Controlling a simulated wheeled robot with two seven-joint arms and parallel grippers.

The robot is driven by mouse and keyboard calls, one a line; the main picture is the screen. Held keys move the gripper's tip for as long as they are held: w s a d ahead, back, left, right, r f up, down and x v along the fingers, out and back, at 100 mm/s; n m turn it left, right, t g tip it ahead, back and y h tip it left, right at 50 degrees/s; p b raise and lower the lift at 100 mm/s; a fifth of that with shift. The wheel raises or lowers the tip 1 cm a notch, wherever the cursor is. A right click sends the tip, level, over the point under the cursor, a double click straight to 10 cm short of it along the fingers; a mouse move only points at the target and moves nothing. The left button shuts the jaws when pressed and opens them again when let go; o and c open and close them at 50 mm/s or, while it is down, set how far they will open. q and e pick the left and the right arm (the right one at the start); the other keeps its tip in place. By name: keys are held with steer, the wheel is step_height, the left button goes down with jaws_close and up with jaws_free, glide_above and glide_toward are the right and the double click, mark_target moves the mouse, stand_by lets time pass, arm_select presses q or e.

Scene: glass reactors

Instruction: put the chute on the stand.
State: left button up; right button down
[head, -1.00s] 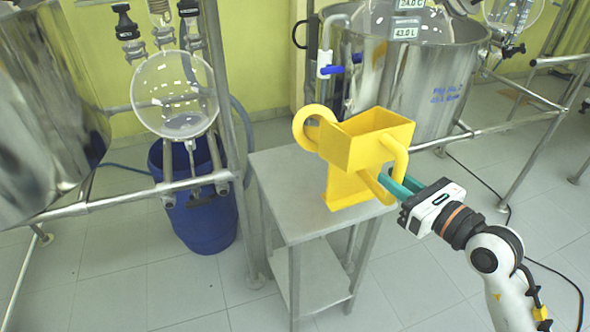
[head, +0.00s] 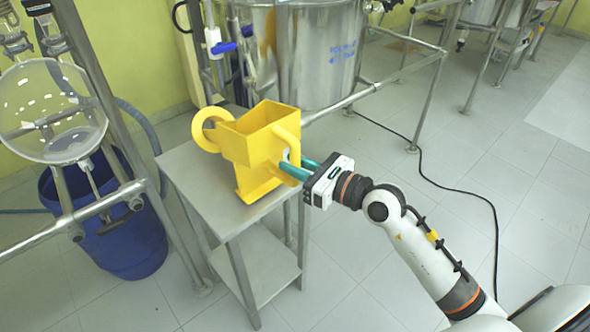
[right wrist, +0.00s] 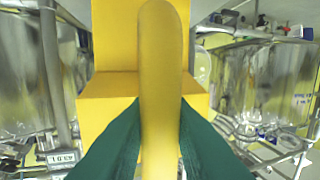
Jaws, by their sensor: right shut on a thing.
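The yellow chute (head: 250,146) has a square hopper, a ring on its left and a curved handle on its right. It is at the metal stand (head: 182,166), a small steel table with a lower shelf. The chute is upright over the tabletop; I cannot tell whether its base touches the top. My right gripper (head: 296,168) is shut on the chute's handle from the right. In the right wrist view the green fingers close on both sides of the yellow handle (right wrist: 160,80). My left gripper is not in view.
A blue barrel (head: 105,220) stands left of the stand under a glass flask (head: 50,110) on a pipe frame. A large steel vessel (head: 315,60) is behind the stand. A black cable (head: 430,180) lies on the floor to the right, where the floor is mostly clear.

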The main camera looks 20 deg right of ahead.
steer(key=shift+f, duration=0.45)
steer(key=c, duration=1.3)
jaws_free()
steer(key=shift+s+d, duration=0.1)
steer(key=shift+s+d+f, duration=0.1)
steer(key=shift+s+d, duration=0.1)
steer(key=shift+s, duration=0.1)
steer(key=b+v, duration=0.3)
steer(key=v, duration=0.8)
